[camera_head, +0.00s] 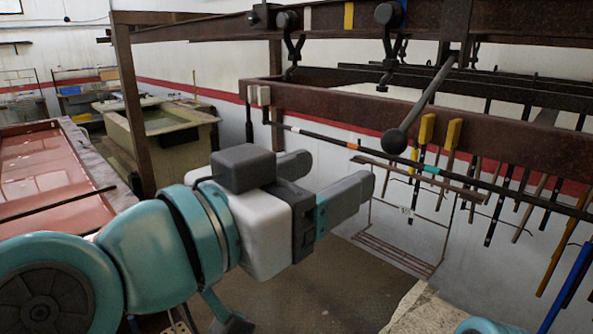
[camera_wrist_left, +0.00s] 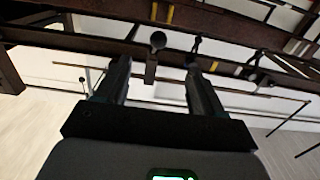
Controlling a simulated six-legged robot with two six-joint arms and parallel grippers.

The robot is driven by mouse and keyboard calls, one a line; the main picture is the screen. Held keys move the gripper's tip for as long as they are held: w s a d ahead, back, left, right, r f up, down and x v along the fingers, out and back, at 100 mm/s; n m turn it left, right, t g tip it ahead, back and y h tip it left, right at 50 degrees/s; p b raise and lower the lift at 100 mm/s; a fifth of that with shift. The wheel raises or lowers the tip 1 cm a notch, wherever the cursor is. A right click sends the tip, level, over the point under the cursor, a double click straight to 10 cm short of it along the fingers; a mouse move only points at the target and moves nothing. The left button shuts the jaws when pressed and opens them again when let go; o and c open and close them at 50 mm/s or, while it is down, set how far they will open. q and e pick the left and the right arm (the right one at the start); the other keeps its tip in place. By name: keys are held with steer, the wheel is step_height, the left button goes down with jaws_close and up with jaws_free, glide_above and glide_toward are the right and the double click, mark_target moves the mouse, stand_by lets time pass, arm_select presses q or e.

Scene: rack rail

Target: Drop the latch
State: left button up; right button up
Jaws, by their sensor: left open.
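The latch looks to be a grey lever with a dark ball knob (camera_head: 395,142), hanging slanted from a pivot on the brown overhead rail. Its knob is at the lower left end, in front of the lower brown beam. In the left wrist view a dark ball (camera_wrist_left: 158,40), likely this knob, lies beyond and between the fingertips. My left gripper (camera_head: 338,172) is open and empty, left of and below the knob in the head view, apart from it. It also shows in the left wrist view (camera_wrist_left: 158,68). My right gripper is not in view.
A brown beam (camera_head: 330,108) and the upper rail (camera_head: 210,28) with roller hangers (camera_head: 388,50) cross above my gripper. A thin dark rod with coloured bands (camera_head: 320,140) runs beneath the beam. Several bars hang at the right. A stone-coloured tank (camera_head: 150,130) stands at the left.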

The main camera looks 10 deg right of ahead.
mark_target(387, 145)
arm_select(q)
steer(key=p+x, duration=0.1)
steer(key=x, duration=1.3)
steer(key=shift+s+r, duration=0.1)
steer(key=shift+r, duration=0.05)
steer(key=shift+c, duration=0.3)
steer(key=shift+d, duration=0.1)
steer(key=c, duration=0.9)
steer(key=shift+o, duration=0.2)
